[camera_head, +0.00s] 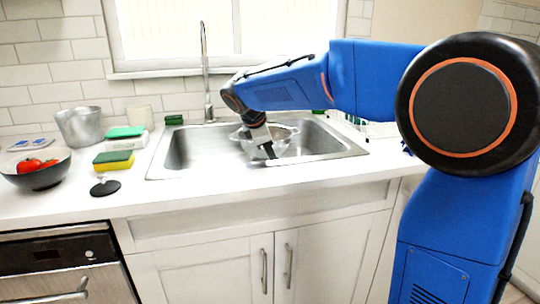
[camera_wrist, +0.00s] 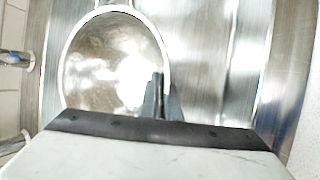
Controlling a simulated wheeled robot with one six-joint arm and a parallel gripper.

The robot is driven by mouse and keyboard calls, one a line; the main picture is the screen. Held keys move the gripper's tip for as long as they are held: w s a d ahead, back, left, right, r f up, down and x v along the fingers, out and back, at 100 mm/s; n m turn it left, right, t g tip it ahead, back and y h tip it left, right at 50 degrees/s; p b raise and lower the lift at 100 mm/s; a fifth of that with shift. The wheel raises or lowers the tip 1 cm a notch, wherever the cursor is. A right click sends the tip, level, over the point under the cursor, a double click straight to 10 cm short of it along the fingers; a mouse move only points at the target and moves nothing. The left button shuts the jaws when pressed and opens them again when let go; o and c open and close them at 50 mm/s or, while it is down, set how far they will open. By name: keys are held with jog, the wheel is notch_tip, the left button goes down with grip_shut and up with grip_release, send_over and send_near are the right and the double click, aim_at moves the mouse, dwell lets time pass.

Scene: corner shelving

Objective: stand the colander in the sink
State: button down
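The colander (camera_head: 285,144) is a shiny metal bowl, roughly upright inside the sink (camera_head: 190,150). In the wrist view the colander (camera_wrist: 105,65) shows as a round bowl with a pale rim, seen from above, left of centre. My gripper (camera_head: 269,151) reaches down into the sink at the colander. In the wrist view the fingers of my gripper (camera_wrist: 164,98) are close together, one on each side of the right part of the rim, shut on it. Whether the colander's base touches the sink floor is hidden.
The faucet (camera_head: 207,75) rises behind the sink. A bowl with red tomatoes (camera_head: 38,172), a metal pot (camera_head: 81,127), a yellow-green sponge (camera_head: 113,160) and a black round item (camera_head: 105,187) stand on the counter to the left. The front counter strip is clear.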

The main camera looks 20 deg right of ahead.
jog(key=shift+f, duration=0.6)
jog(key=shift+f, duration=0.6)
jog(key=c, duration=2)
grip_release()
jog(key=shift+r, duration=0.2)
jog(key=v, duration=1.2)
jog(key=shift+r, duration=0.45)
jog(key=shift+s, duration=0.1)
